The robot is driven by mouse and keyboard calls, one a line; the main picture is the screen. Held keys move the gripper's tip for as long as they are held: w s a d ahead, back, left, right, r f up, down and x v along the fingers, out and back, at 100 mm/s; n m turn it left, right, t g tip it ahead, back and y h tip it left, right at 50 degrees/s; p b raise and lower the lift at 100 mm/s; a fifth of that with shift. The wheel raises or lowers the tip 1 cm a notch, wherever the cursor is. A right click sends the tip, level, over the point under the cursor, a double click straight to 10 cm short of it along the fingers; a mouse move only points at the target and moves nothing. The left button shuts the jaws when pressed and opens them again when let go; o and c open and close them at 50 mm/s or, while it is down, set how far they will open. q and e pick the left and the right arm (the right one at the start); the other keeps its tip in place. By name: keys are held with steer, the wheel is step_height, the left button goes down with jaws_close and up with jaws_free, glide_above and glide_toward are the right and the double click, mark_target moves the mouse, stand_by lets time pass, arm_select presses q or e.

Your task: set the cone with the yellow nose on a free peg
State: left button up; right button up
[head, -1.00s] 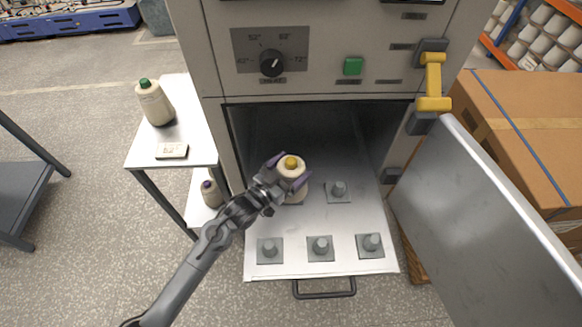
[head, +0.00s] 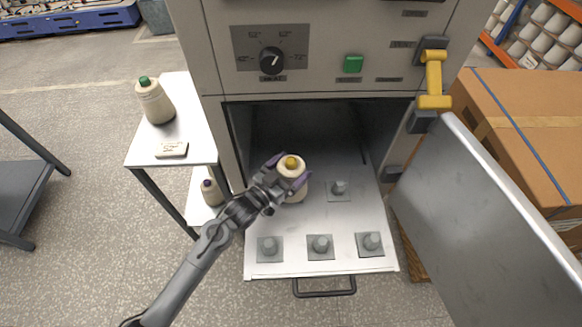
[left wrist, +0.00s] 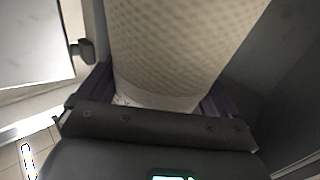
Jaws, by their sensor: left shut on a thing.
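The cone with the yellow nose (head: 297,189) is cream coloured and stands upright over the back-left part of the metal tray. My left gripper (head: 289,170) is shut on it, with purple fingers on either side. In the left wrist view the cone's textured body (left wrist: 180,45) fills the space between the fingers. The cone hides what is under it, so I cannot tell whether it sits on a peg. Bare pegs show at the back right (head: 339,187), front left (head: 269,246), front middle (head: 320,244) and front right (head: 372,241). My right gripper is not in view.
The tray (head: 300,222) extends from the open oven chamber (head: 300,115). The open door (head: 480,220) stands to its right. A side table (head: 190,125) at left holds a green-nosed cone (head: 154,102); a purple-nosed cone (head: 211,192) stands on its lower shelf.

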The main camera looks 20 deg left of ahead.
arm_select(q)
steer(key=shift+f+b, duration=0.3)
steer(key=shift+f, duration=0.2)
steer(key=o, duration=1.4)
steer(key=shift+f, duration=0.1)
steer(key=p+v, duration=0.1)
steer(key=v, duration=0.9)
steer(key=shift+s+a+p, duration=0.15)
steer(key=shift+s+p, duration=0.2)
steer(key=shift+p, duration=0.05)
